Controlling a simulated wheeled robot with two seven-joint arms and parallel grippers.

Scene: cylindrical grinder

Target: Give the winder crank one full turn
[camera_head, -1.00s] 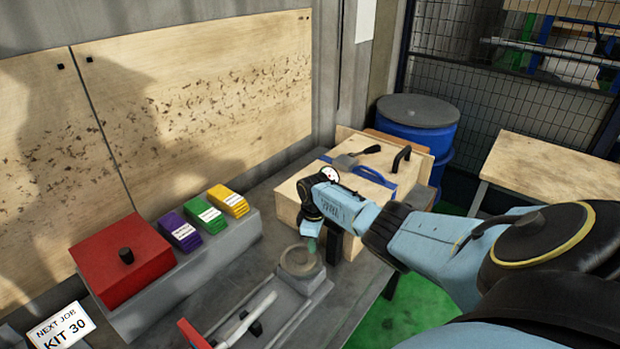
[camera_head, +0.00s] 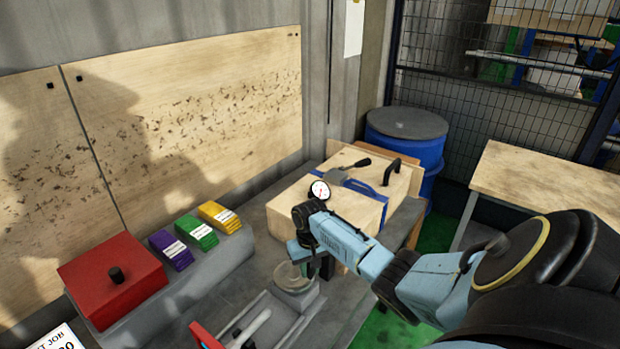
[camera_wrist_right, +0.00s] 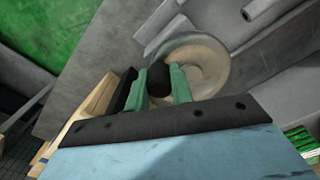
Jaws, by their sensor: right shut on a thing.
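The winder crank is a pale round wheel (camera_head: 293,279) on a grey mount on the bench. It shows large in the right wrist view (camera_wrist_right: 212,66). A black knob (camera_wrist_right: 158,78) stands near its rim. My right gripper (camera_wrist_right: 160,84) has its green fingers on either side of this knob and is shut on it. In the head view my right gripper (camera_head: 306,266) is at the wheel's far right side, partly hidden by my own wrist. My left gripper is in neither view now.
A light wooden box (camera_head: 340,208) stands close behind my right wrist, with a dial (camera_head: 319,190) near it. A red box (camera_head: 113,278) and purple, green and yellow packs (camera_head: 196,232) lie left. A blue drum (camera_head: 405,145) stands behind.

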